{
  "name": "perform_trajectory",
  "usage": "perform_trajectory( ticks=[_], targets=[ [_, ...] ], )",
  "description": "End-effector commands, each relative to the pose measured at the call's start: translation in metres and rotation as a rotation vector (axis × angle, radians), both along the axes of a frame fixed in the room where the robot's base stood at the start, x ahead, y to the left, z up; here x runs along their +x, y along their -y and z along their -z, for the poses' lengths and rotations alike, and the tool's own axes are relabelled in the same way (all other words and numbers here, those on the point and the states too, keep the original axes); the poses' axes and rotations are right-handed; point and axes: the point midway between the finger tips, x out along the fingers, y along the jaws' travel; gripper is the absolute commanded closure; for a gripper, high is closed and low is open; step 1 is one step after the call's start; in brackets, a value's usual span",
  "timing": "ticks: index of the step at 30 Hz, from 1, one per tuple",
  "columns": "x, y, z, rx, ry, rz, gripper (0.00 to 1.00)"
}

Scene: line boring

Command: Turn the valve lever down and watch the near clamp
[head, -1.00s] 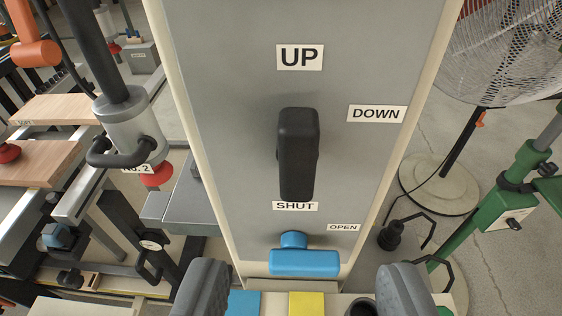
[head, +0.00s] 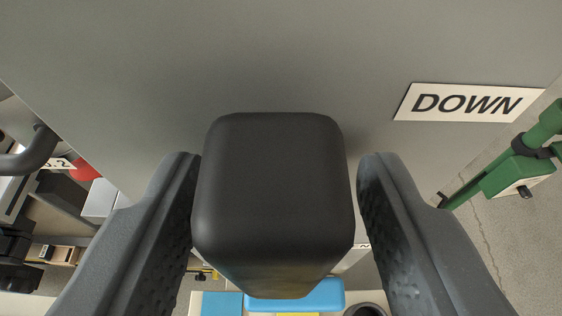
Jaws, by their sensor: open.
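The black valve lever (head: 272,190) stands out from the grey panel (head: 250,55) in the middle of the head view, seen very close. My gripper (head: 278,175) is open, with one finger on each side of the lever. The left finger is very near the lever's side or touching it; a small gap shows on the right. The DOWN label (head: 468,102) is on the panel to the right of the lever. The UP label is out of view. The near clamp cannot be made out; only part of a clamp handle (head: 25,160) shows at the left edge.
A blue handle (head: 325,295) shows below the lever, partly hidden by it. A green stand (head: 515,172) is at the right, beyond the panel's edge. Blocks and a dark round opening (head: 365,309) lie at the bottom. Bare floor (head: 500,225) shows at right.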

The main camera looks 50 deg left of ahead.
Motion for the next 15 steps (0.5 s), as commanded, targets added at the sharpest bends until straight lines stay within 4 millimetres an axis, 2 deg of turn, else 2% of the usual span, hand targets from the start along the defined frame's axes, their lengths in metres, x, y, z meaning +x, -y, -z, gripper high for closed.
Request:
perform_trajectory(
  ticks=[7,11,15],
  targets=[
    [0.0003,-0.0007,0.0001,0.0,0.0,-0.001,0.55],
    [0.0003,-0.0007,0.0001,0.0,0.0,-0.001,0.91],
    [0.0004,-0.0042,-0.0002,0.001,0.001,0.0,0.92]
  ],
)
